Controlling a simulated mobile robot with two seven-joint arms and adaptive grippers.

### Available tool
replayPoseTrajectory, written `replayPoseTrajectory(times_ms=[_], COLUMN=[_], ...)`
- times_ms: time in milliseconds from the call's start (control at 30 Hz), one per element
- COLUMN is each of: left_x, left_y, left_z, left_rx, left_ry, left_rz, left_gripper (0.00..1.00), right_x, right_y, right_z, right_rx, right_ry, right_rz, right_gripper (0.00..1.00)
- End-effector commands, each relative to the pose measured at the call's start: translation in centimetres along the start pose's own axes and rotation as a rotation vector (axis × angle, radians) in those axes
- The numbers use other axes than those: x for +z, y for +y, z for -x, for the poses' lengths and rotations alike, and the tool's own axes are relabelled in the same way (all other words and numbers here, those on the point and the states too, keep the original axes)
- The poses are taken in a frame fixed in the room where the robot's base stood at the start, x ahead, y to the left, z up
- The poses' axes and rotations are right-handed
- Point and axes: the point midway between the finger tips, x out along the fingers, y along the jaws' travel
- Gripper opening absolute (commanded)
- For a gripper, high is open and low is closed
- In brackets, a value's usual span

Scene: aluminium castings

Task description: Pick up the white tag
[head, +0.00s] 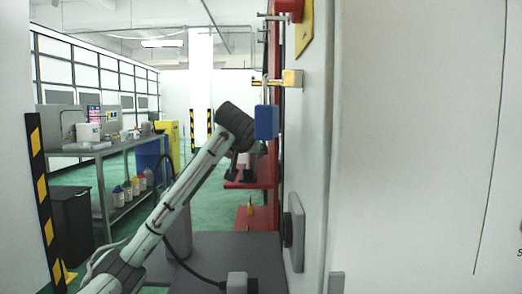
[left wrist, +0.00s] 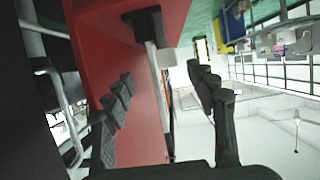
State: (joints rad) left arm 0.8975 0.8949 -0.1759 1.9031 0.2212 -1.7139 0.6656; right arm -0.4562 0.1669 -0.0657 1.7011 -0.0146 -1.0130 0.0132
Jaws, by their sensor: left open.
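No white tag can be made out for certain in the head view. In the left wrist view a small pale block (left wrist: 165,57) shows beyond the fingers, beside a red panel; I cannot tell whether it is the tag. My left gripper (head: 240,156) is in front of the red rack in the head view, partly hidden by its own wrist. In the left wrist view its two black fingers (left wrist: 162,90) are apart, with nothing clearly held between them. A narrow grey strip runs through the gap, beyond the fingertips. My right gripper is not in view.
A blue block (head: 266,122) hangs close right of my left wrist, below a yellow piece (head: 292,79) on the pale wall. Red shelves (head: 258,182) stand behind. A grey bench (head: 118,150) with containers is at left. The green floor between is open.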

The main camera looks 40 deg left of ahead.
Motion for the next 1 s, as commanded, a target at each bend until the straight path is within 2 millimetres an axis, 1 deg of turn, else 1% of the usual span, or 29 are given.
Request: replayPoseTrajectory(times_ms=[33, 167, 400, 533, 733, 767, 1000], left_x=[0.1, 0.1, 0.2, 0.2, 0.2, 0.2, 0.2], left_y=[-0.1, -0.2, -0.4, -0.4, -0.4, -0.4, -0.4], left_z=[-0.7, -2.1, -5.6, -6.4, -6.5, -6.5, -6.4], left_rx=[-0.002, -0.002, -0.001, 0.0, 0.0, 0.0, 0.0], left_ry=[-0.003, -0.001, -0.001, 0.001, 0.002, 0.002, 0.002], left_rz=[-0.001, -0.001, -0.001, 0.0, -0.001, -0.001, -0.001], left_gripper=[0.57, 0.57, 0.57, 0.57, 0.57, 0.54, 0.25], right_x=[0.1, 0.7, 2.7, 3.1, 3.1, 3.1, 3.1], right_y=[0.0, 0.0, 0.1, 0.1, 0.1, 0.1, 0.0], right_z=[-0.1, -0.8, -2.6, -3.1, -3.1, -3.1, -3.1], right_rx=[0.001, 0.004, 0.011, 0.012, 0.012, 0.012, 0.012], right_ry=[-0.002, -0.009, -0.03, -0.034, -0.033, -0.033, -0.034], right_rz=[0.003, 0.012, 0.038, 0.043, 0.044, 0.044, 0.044], right_gripper=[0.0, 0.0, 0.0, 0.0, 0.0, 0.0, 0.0])
